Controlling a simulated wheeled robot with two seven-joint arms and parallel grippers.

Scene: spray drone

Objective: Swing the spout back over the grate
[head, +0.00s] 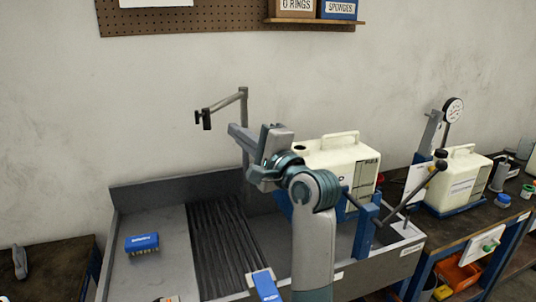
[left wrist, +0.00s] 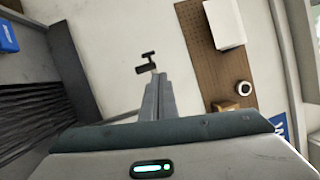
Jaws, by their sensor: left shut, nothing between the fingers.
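The spout (head: 224,103) is a grey pipe that juts left from the top of a thin upright post, with a dark nozzle at its end. The dark ribbed grate (head: 228,240) lies in the grey sink below. My left gripper (head: 232,130) is shut and empty, just below the spout in the picture; the post's lower part is partly hidden behind it. I cannot tell whether it touches the pipe. In the left wrist view the dark nozzle (left wrist: 147,64) shows just beyond the shut fingertips, and the grate (left wrist: 35,112) is at the left. My right gripper is not in view.
A cream jug (head: 338,165) stands right of my arm, beside a blue stand with a dark-knobbed lever (head: 430,180). A pegboard (head: 210,22) hangs above. The wall left of the spout is clear.

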